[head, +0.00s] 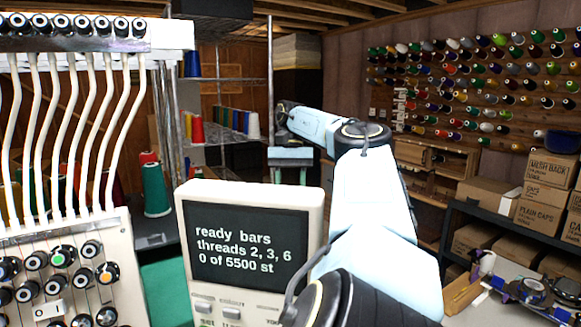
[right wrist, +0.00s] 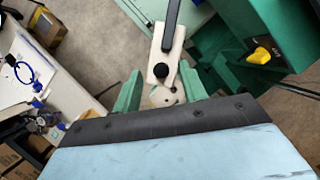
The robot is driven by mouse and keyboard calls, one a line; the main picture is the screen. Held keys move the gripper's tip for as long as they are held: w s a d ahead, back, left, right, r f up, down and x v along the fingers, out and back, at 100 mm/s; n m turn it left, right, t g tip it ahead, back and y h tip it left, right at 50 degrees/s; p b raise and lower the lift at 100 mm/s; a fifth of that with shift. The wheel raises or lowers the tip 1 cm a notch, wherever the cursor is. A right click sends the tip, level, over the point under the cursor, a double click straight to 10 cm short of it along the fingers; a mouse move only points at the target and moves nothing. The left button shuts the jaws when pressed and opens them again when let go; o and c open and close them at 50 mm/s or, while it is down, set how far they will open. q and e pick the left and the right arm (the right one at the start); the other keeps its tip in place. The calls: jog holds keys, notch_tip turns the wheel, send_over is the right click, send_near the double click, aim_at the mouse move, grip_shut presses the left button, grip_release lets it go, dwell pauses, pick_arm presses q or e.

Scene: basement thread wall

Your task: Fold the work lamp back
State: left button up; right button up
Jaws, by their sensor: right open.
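In the right wrist view a cream plate (right wrist: 177,47) with a black knob and a dark bar running up from it may be the work lamp's joint; I cannot tell for sure. My right gripper (right wrist: 161,69) is open, its two green fingers apart on either side of the plate's lower end. Whether they touch it I cannot tell. In the head view my right gripper (head: 290,177) points down behind the display unit, and no lamp is clearly seen there. My left gripper is not in view.
A cream display unit (head: 310,207) reading "ready bars" stands in front, left of my right arm. The threading machine (head: 115,235) with white tubes fills the left. Cardboard boxes (head: 546,215) stand on a shelf at right.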

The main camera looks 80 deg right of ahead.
notch_tip(320, 180, up, 5)
jog(key=shift+r+p, duration=0.15)
jog(key=shift+p, duration=1.1)
jog(key=shift+r, duration=1.05)
jog(key=shift+c, duration=0.4)
